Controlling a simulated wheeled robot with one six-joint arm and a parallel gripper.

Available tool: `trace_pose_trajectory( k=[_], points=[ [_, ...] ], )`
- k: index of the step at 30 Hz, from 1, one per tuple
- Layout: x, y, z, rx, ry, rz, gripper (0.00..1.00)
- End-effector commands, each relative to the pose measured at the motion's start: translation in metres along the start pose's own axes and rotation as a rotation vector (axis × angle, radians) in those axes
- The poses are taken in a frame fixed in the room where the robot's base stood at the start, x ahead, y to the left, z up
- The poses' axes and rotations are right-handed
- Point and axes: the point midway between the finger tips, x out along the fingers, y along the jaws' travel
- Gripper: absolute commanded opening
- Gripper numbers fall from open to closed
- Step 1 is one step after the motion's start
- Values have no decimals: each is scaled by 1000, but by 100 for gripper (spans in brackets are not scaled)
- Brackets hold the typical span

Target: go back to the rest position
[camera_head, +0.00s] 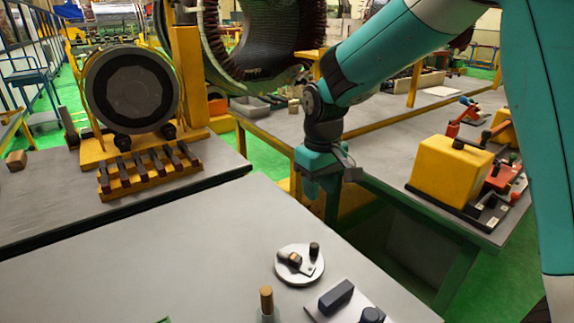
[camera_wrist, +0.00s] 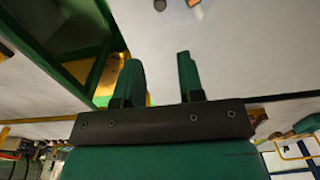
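My gripper (camera_head: 310,188) hangs from my teal arm in the head view, pointing down. It is in the air near the front edge of the grey back table and beyond the near grey table. In the wrist view my gripper (camera_wrist: 158,66) shows two green fingers standing apart with nothing between them. It is open and empty. No rest position is marked in either view.
A round white plate (camera_head: 286,274) with small parts lies on the near table (camera_head: 190,260). A yellow box machine (camera_head: 447,170) stands on the right table. A dark round stator (camera_head: 132,92) stands on a yellow stand at left, behind a rack (camera_head: 150,177) of dark bars.

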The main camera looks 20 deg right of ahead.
Motion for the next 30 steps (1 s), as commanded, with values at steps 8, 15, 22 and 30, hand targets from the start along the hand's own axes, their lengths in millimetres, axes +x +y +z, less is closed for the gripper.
trace_pose_trajectory(
  k=[8,15,22,30],
  points=[
    [-27,-29,32,-58,41,-56,36],
    [-67,-102,135,-215,123,-218,36],
    [-75,-140,200,-305,158,-317,36],
    [-75,-144,207,-313,161,-327,36]
  ],
)
